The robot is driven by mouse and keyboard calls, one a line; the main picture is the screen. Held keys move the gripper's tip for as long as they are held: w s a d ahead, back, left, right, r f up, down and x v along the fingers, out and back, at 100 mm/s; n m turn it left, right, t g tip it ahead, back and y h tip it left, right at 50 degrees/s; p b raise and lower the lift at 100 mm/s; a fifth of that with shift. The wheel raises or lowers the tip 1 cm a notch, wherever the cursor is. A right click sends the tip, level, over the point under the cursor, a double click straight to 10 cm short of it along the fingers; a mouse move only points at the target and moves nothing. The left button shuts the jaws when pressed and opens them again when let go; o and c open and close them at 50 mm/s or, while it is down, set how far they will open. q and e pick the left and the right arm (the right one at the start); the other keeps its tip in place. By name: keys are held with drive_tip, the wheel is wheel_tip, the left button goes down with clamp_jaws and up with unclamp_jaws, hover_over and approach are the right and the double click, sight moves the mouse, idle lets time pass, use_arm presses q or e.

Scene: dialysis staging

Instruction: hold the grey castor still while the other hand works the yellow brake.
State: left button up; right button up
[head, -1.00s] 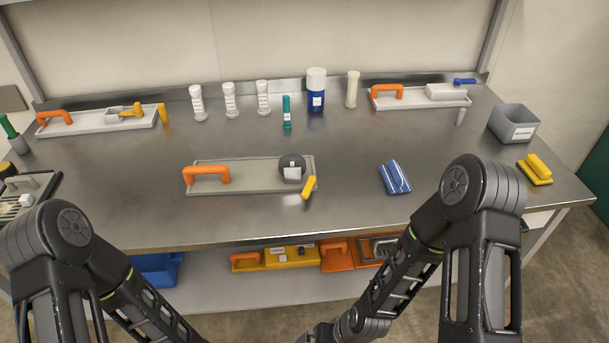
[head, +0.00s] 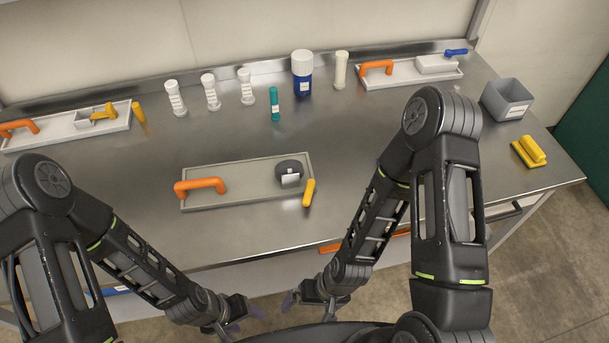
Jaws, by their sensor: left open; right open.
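The dark grey castor (head: 289,167) with a white label sits at the right end of a grey tray (head: 238,185) in the middle of the bench. The yellow brake (head: 309,193) sticks out beside it at the tray's right edge, angled toward the front. My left gripper (head: 246,318) is open and empty at the bottom of the view, in front of the bench. My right gripper (head: 303,301) is open and empty, close to its right. Both are well apart from the castor and brake.
The tray has an orange handle (head: 201,187) on its left. White bottles (head: 211,92), a teal tube (head: 275,103) and a blue jar (head: 302,73) stand behind. Other trays lie at the back left (head: 70,131) and back right (head: 409,72). A grey bin (head: 507,100) stands at right.

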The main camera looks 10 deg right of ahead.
use_arm(q)
drive_tip(key=shift+w+r, duration=0.1)
drive_tip(key=shift+r, duration=0.15)
use_arm(e)
drive_tip(key=shift+w+r, duration=0.1)
drive_tip(key=shift+r, duration=0.2)
use_arm(q)
drive_tip(key=f+b, duration=0.5)
drive_tip(key=shift+w+d, duration=0.15)
drive_tip(key=shift+d, duration=0.05)
use_arm(e)
drive_tip(key=x, duration=0.2)
drive_tip(key=d+x, duration=0.1)
drive_tip(key=x, duration=0.2)
drive_tip(key=shift+w+f, duration=0.1)
drive_tip(key=shift+f, duration=0.05)
use_arm(q)
drive_tip(key=shift+r, duration=0.25)
drive_tip(key=shift+c, duration=0.2)
use_arm(e)
drive_tip(key=shift+r, duration=0.25)
drive_tip(key=shift+c, duration=0.2)
